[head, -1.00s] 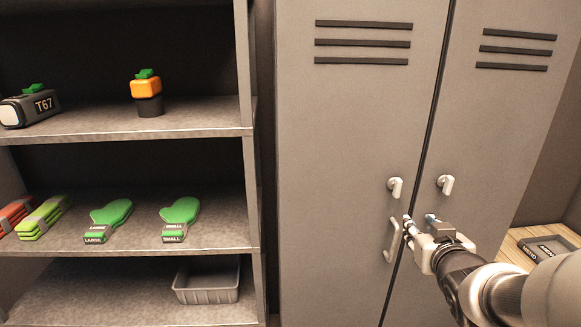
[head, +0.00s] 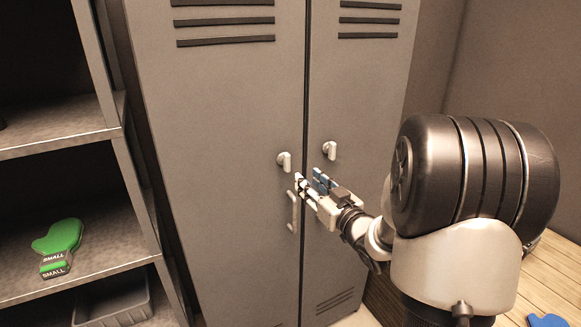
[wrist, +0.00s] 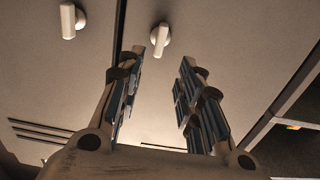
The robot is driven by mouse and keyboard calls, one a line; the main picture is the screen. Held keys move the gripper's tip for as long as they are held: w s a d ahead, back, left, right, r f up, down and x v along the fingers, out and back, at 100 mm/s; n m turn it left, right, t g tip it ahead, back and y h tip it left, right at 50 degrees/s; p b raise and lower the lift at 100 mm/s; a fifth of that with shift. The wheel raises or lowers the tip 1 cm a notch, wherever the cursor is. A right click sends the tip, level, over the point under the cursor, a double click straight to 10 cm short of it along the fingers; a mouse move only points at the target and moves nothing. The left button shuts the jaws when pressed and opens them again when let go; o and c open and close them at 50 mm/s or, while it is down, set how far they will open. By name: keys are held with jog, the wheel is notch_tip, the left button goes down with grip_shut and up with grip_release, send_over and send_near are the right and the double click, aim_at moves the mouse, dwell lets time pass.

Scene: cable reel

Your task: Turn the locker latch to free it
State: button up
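The grey two-door locker (head: 225,110) stands ahead, both doors closed. The left door's latch (head: 284,161) and the right door's latch (head: 330,150) are pale levers either side of the door seam, both hanging roughly downward. A pale handle (head: 293,211) sits below the left latch. My gripper (head: 309,177) is in front of the seam, just below and between the latches, empty. The wrist view looks inverted: my gripper (wrist: 160,57) has its fingers apart. One latch (wrist: 160,38) lies just beyond the fingertips, apparently untouched; the other latch (wrist: 68,20) is farther left.
A grey shelf unit (head: 65,125) stands left of the locker, with a green item marked SMALL (head: 58,240) and a grey bin (head: 115,305). A wooden surface (head: 550,270) at lower right holds a blue item (head: 548,320). My arm covers the right side.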

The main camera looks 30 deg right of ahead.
aim_at(289, 162)
jog(key=w+b, duration=0.1)
jog(key=w, duration=1)
jog(key=shift+a, duration=0.2)
jog(key=shift+c, duration=0.4)
grip_shut()
